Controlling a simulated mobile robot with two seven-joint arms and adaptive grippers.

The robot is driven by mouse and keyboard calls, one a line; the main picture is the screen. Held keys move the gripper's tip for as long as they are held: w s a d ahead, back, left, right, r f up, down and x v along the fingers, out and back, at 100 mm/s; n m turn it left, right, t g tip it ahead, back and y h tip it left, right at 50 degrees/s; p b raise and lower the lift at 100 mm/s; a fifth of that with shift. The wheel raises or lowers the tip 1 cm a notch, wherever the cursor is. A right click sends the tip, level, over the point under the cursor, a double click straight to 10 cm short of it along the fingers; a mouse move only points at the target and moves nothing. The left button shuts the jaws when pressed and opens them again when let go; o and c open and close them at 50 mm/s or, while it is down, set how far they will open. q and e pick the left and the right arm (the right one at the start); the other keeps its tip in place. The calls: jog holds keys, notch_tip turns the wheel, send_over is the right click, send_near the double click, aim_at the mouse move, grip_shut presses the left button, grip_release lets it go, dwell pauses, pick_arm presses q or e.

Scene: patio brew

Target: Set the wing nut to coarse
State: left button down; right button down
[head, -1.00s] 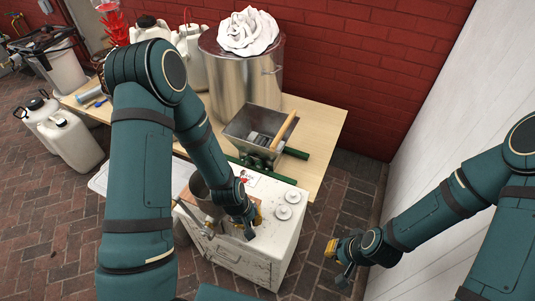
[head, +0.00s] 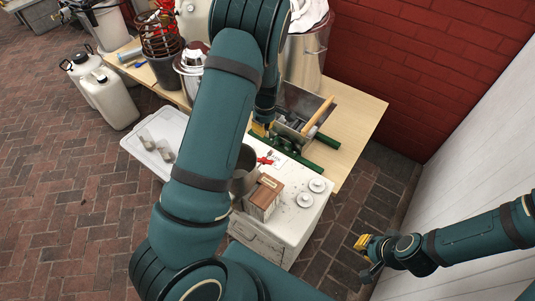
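The grain mill has a grey metal hopper (head: 297,104) and a wooden rolling-pin-like bar (head: 318,117) lying across it. Its green base (head: 285,150) rests on the wooden table. My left gripper (head: 261,130) is at the left side of the mill, low against the hopper. Its yellow part shows, but the fingertips are mostly hidden, so its opening cannot be told. I cannot make out the wing nut; that side of the mill is covered by my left arm. My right gripper (head: 366,257) hangs open and empty over the brick floor, right of the white cabinet (head: 290,225).
On the cabinet are a brown wooden box (head: 264,197), a dark pot (head: 243,172), two white discs (head: 305,200) and a small red item (head: 265,160). A large steel pot (head: 303,58) stands behind the mill. The table (head: 350,125) is clear on the right.

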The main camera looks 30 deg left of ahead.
pick_arm(q)
jog(key=shift+f, duration=0.1)
jog(key=b, duration=0.2)
send_over(264, 161)
jog(key=w+a, duration=0.2)
notch_tip(264, 161, down, 10)
jog(key=shift+d+f, duration=0.6)
jog(key=shift+f, duration=0.25)
jog(key=shift+d+f, duration=0.55)
jog(key=shift+f, duration=0.3)
jog(key=shift+s+d+y, duration=0.1)
jog(key=shift+d+y, duration=0.2)
jog(key=shift+y, duration=0.6)
